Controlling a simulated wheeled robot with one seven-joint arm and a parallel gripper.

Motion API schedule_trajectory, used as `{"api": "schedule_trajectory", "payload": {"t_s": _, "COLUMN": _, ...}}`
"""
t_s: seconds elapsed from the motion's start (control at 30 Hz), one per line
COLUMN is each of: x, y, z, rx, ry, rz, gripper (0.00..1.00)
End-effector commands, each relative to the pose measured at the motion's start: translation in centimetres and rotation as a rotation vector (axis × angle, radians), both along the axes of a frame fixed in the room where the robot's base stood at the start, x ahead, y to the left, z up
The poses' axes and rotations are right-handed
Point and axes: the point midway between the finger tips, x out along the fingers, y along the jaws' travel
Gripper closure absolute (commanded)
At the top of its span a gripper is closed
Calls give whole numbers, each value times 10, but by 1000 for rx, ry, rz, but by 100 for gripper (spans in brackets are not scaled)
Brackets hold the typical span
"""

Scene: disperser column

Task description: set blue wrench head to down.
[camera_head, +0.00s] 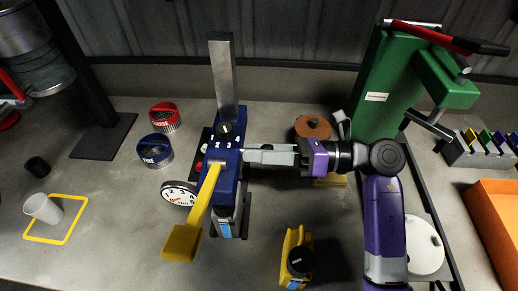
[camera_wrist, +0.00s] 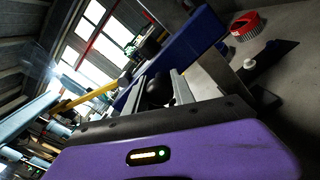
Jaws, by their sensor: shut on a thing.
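The blue head (camera_head: 229,172) sits on a grey upright column (camera_head: 223,75). It has a black dial with numbers on top and a yellow arm (camera_head: 208,193) reaching down to a yellow block. My gripper (camera_head: 250,155) comes in level from the right, its fingertips at the head's right side. In the wrist view, the fingers (camera_wrist: 158,85) are shut on a dark rounded knob (camera_wrist: 159,91), and the blue head (camera_wrist: 190,42) lies just beyond. The fingers hide part of the knob.
A round dial (camera_head: 179,194) stands left of the head. Red (camera_head: 165,117) and blue (camera_head: 155,151) round containers lie behind it. A yellow device (camera_head: 297,258) stands in front, and a green column (camera_head: 385,90) at the back right.

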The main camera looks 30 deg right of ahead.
Motion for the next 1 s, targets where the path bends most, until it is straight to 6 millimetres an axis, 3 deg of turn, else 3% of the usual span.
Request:
{"api": "schedule_trajectory", "payload": {"t_s": 0.03, "x": 0, "y": -1, "z": 0, "rx": 1, "ry": 1, "rz": -4, "gripper": 64}}
{"api": "schedule_trajectory", "payload": {"t_s": 0.1, "x": 0, "y": -1, "z": 0, "rx": 0, "ry": 0, "rz": -4, "gripper": 50}}
{"api": "schedule_trajectory", "payload": {"t_s": 0.13, "x": 0, "y": -1, "z": 0, "rx": 0, "ry": 0, "rz": -4, "gripper": 48}}
{"api": "schedule_trajectory", "payload": {"t_s": 0.47, "x": -1, "y": -3, "z": 0, "rx": 0, "ry": -1, "rz": -2, "gripper": 48}}
{"api": "schedule_trajectory", "payload": {"t_s": 1.0, "x": -43, "y": -60, "z": 0, "rx": 1, "ry": 0, "rz": -4, "gripper": 48}}
